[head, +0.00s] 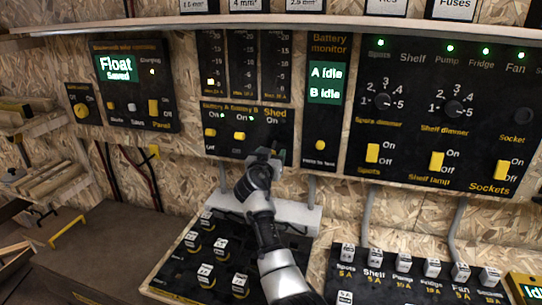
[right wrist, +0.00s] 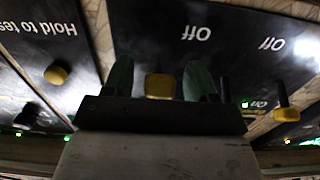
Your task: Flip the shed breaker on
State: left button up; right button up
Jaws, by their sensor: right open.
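The shed breaker is the switch under the "Shed" label on the black battery panel (head: 223,147), at the right end of the row. In the head view my right gripper (head: 264,155) covers it. In the right wrist view, which is upside down, a yellow switch (right wrist: 160,86) shows between my two dark green fingers, with an "Off" label beyond it. The fingers are open, one on each side of it; I cannot tell whether they touch it. The switch's position is not clear. My left gripper is not in view.
Two yellow breakers, Battery A (head: 209,132) and Battery B (head: 239,135), sit left of my gripper. The battery monitor (head: 328,85) with its yellow test button (head: 320,145) is to the right. A fuse panel (head: 400,280) lies below.

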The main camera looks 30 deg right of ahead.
aim_at(273, 146)
jog(key=c, duration=0.9)
jog(key=shift+a+r+y+p, duration=0.1)
jog(key=shift+r+y+p, duration=0.2)
jog(key=shift+p, duration=0.4)
notch_tip(273, 146, up, 4)
jog(key=g+y+p, duration=0.2)
jog(key=p, duration=0.5)
jog(key=g+y+p, duration=0.3)
jog(key=p, duration=0.4)
jog(key=shift+s+a+f+y, duration=0.15)
jog(key=shift+y, duration=0.15)
pick_arm(q)
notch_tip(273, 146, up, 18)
jog(key=p, duration=0.2)
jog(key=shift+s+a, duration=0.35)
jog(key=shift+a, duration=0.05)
pick_arm(e)
jog(key=shift+g+y, duration=0.7)
jog(key=shift+y, duration=0.2)
jog(key=o, duration=0.9)
jog(key=shift+r, duration=0.2)
